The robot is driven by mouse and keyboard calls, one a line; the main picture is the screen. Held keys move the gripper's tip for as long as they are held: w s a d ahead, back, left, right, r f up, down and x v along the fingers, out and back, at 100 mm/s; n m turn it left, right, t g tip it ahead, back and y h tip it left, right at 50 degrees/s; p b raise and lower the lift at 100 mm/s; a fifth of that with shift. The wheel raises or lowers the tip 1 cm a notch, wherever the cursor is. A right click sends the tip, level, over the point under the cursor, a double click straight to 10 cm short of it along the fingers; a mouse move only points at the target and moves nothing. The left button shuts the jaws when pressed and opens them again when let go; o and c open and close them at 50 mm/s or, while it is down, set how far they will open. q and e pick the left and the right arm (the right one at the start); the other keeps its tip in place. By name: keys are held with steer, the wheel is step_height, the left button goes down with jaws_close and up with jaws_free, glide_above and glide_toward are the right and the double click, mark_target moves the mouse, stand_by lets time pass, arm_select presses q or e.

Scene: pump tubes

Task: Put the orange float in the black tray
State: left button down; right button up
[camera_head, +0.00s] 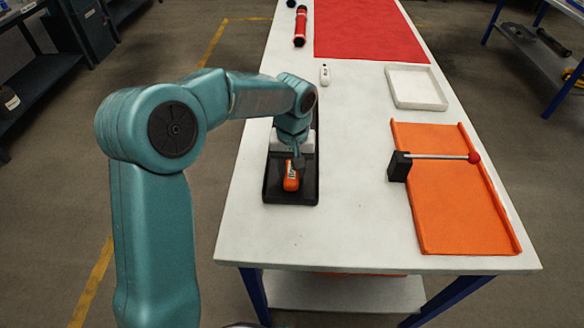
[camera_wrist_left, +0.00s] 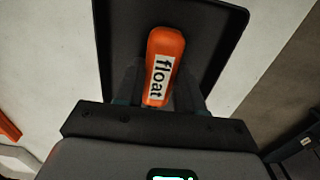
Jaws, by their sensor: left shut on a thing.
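The orange float (camera_head: 291,180) is a small orange piece with a white label. In the left wrist view the float (camera_wrist_left: 165,45) shows the word "float" and lies between my fingers. My left gripper (camera_head: 295,162) points down and is shut on the float, over the black tray (camera_head: 306,194). The tray (camera_wrist_left: 216,28) also shows behind the float in the left wrist view. I cannot tell whether the float touches the tray's floor. My right gripper is not in view.
An orange tray (camera_head: 455,215) with a black block and a red-tipped rod (camera_head: 440,157) lies at the right. A white tray (camera_head: 417,104), a red mat (camera_head: 368,30), a red tube (camera_head: 300,27) and a small white item (camera_head: 325,75) are farther back. The table's middle is clear.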

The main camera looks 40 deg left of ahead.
mark_target(292, 170)
arm_select(q)
steer(key=shift+s+r, duration=0.1)
steer(key=c, duration=0.7)
jaws_free()
steer(key=shift+r, duration=0.2)
step_height(292, 170, up, 12)
steer(key=p, duration=0.2)
steer(key=shift+f, duration=0.15)
steer(key=shift+d, duration=0.1)
